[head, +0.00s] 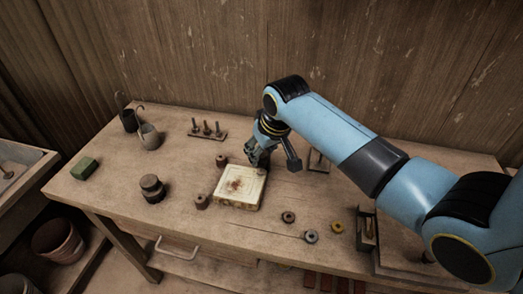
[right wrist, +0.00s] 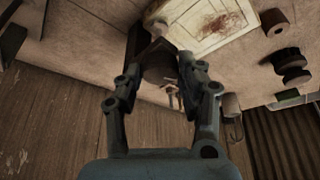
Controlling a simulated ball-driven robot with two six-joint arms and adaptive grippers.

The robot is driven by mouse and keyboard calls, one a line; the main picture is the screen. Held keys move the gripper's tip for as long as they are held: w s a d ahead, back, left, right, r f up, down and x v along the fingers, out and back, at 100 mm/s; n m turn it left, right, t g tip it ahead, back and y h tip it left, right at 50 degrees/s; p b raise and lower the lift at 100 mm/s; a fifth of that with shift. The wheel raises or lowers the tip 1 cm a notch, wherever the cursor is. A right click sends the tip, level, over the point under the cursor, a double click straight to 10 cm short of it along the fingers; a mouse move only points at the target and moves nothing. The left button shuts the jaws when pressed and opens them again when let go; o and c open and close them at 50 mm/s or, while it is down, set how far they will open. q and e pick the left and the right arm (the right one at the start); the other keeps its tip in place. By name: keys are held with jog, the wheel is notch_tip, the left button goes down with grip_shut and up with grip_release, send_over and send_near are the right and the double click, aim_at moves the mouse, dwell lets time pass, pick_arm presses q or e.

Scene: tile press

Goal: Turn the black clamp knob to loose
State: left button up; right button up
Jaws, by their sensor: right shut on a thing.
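My right gripper (head: 258,158) reaches down at the back right corner of a square cream tile block (head: 239,188) with a reddish-brown stain. In the right wrist view, my right gripper (right wrist: 157,62) has its two fingers on either side of a dark round knob (right wrist: 158,75), which I take for the black clamp knob. The fingers are shut on it and cover part of it. In the head view the knob is hidden behind the gripper. Its turn position cannot be read. The cream block also shows in the right wrist view (right wrist: 205,25). My left gripper is not in view.
Brown knobs (head: 221,161) and (head: 202,201) stand left of the block. Small rings (head: 311,236) lie in front. A peg rack (head: 208,134), a dark jar (head: 152,188), cups (head: 149,137) and a green block (head: 84,168) stand farther left. The front left tabletop is clear.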

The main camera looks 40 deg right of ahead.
jog(key=n+y, duration=0.1)
jog(key=n, duration=0.3)
jog(key=shift+d+n+y, duration=0.15)
jog(key=shift+n+y, duration=0.15)
jog(key=shift+y, duration=0.1)
jog(key=n+y, duration=0.1)
jog(key=n, duration=0.1)
jog(key=shift+n+g, duration=0.3)
jog(key=n+b, duration=0.1)
jog(key=n, duration=0.1)
jog(key=shift+w+n+g+y, duration=0.1)
jog(key=shift+n+g+y, duration=0.2)
jog(key=shift+g+y, duration=0.1)
jog(key=shift+d+n+g+y+b, duration=0.1)
jog(key=shift+n+g+y+b, duration=0.35)
jog(key=shift+n, duration=1.25)
jog(key=o, duration=1.1)
